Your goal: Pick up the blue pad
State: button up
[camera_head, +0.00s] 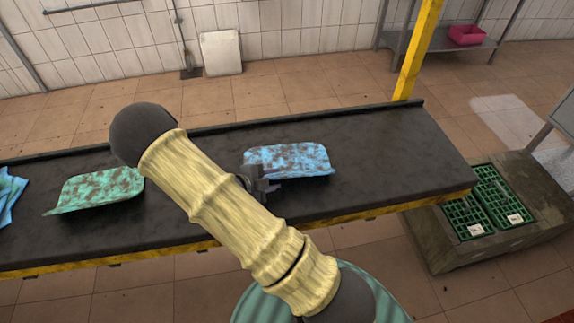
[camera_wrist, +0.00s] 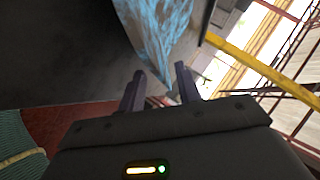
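The blue pad (camera_head: 292,157), mottled with brown patches, lies on the dark belt, its edges slightly curled up. My gripper (camera_head: 262,186) is at the pad's near-left edge, partly hidden by my arm. In the wrist view the blue pad (camera_wrist: 160,30) hangs at the top of the picture and narrows toward the fingers. My gripper (camera_wrist: 159,80) shows two dark fingers standing apart, open. Whether the pad's edge lies between the fingertips or just beyond them is hard to tell.
A green mottled pad (camera_head: 98,189) and a light blue cloth (camera_head: 10,195) lie on the belt (camera_head: 400,150) to the left. A yellow post (camera_head: 417,50) stands behind it. Green crates (camera_head: 487,198) sit on a low block at right. The belt right of the pad is clear.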

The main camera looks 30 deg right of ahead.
jog(key=x, duration=0.4)
jog(key=shift+d, duration=0.25)
grip_shut()
